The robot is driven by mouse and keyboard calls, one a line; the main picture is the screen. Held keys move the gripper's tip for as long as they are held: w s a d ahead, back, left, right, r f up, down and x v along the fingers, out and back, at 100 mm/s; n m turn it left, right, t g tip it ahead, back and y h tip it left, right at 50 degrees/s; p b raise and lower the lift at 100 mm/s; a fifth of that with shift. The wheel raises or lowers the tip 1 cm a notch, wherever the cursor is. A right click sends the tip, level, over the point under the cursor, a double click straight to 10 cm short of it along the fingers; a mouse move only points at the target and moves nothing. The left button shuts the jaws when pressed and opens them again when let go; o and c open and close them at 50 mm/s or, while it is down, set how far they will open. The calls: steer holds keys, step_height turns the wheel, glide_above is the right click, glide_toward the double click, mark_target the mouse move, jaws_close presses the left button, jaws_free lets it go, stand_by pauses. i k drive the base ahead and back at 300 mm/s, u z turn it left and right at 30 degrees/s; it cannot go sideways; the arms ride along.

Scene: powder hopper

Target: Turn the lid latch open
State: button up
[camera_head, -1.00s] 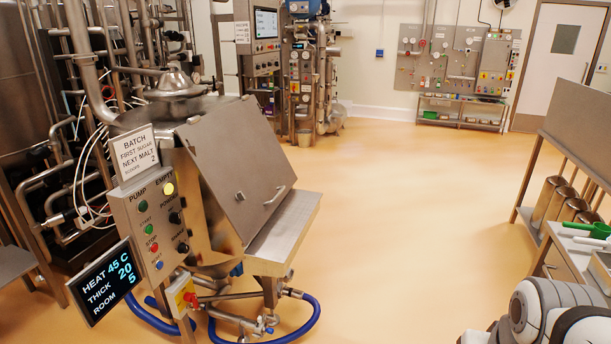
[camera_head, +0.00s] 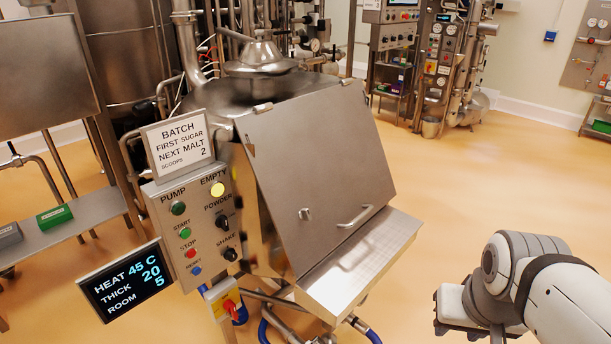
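The hopper's lid (camera_head: 322,165) is a flat, sloping steel panel, and it lies shut. The lid latch (camera_head: 304,214) is a small metal knob low on the lid, left of a bar handle (camera_head: 355,217). How the latch is turned is too small to tell. My arm enters at the lower right. Its white end (camera_head: 458,309) shows there, to the right of the hopper and apart from it. The fingers cannot be made out, so I cannot tell whether my gripper is open or shut.
A steel ledge (camera_head: 362,266) juts out below the lid. Left of it stand the control panel (camera_head: 203,222), a batch sign (camera_head: 178,142) and a tilted display (camera_head: 127,280). Hoses and pipes run underneath. Open floor (camera_head: 470,185) lies to the right.

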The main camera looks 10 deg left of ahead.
mark_target(304, 214)
steer(key=u, duration=0.75)
steer(key=i, duration=1.15)
steer(key=u, duration=0.5)
steer(key=k, duration=0.9)
steer(key=u, duration=0.15)
steer(key=i, duration=0.9)
steer(key=z, duration=0.05)
